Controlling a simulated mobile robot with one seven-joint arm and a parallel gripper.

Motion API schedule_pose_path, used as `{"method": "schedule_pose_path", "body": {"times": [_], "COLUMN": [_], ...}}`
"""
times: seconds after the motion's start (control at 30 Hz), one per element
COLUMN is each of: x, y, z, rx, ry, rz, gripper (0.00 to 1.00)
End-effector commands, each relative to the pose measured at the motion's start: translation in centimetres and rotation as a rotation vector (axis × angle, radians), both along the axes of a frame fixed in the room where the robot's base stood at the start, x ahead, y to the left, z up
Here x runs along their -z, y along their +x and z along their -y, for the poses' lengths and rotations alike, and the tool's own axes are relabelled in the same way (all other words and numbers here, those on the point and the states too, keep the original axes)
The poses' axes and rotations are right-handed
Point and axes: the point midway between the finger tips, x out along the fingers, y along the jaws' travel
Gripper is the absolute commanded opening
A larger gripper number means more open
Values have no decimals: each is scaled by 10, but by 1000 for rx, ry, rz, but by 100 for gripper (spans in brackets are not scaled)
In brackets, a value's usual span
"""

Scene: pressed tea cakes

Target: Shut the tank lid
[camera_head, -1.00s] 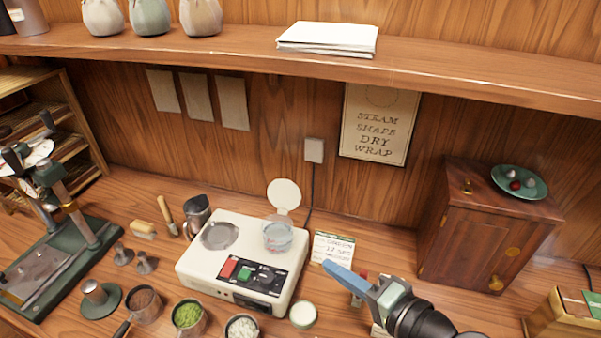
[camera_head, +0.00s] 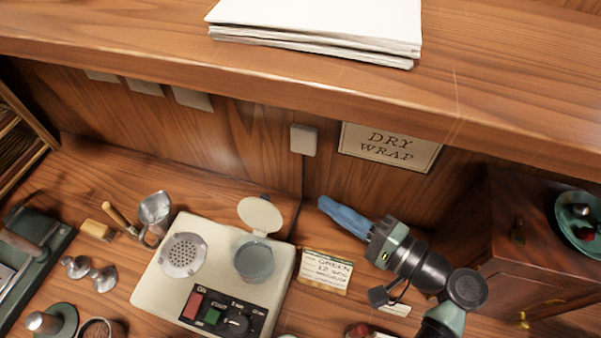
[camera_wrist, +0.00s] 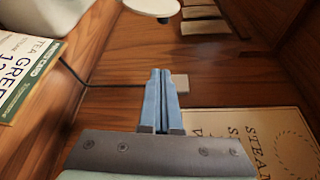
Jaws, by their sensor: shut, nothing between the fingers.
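The tank (camera_head: 255,262) is a clear round vessel set into the right of the cream steamer machine (camera_head: 160,270). Its round cream lid (camera_head: 260,214) stands open, tilted up behind the tank. In the wrist view the lid (camera_wrist: 152,6) shows at the top edge, beyond my fingertips. My gripper (camera_head: 322,203) has blue fingers, shut and empty, to the right of the lid and apart from it, near the back wall. It also shows in the wrist view (camera_wrist: 160,72), with its fingers together.
A recipe card (camera_head: 326,270) stands right of the machine, below my gripper. A wall socket (camera_head: 303,139) with a cord is behind. A wooden cabinet (camera_head: 500,240) is at the right. A shelf (camera_head: 300,95) with stacked paper (camera_head: 315,30) overhangs the back.

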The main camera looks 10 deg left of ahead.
Motion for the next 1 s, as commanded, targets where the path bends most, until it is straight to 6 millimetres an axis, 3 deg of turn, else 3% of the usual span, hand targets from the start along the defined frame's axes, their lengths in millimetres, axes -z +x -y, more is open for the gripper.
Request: {"method": "schedule_pose_path", "body": {"times": [0.17, 0.53, 0.7, 1.0], "x": [-1, 4, -1, -1], "y": [12, 55, 29, 15], "z": [-20, -85, -88, -91], "rx": [-5, -4, 1, 0], "ry": [0, -1, -1, -2], "rz": [-3, -1, -3, 0], "gripper": [0, 0, 0, 0]}}
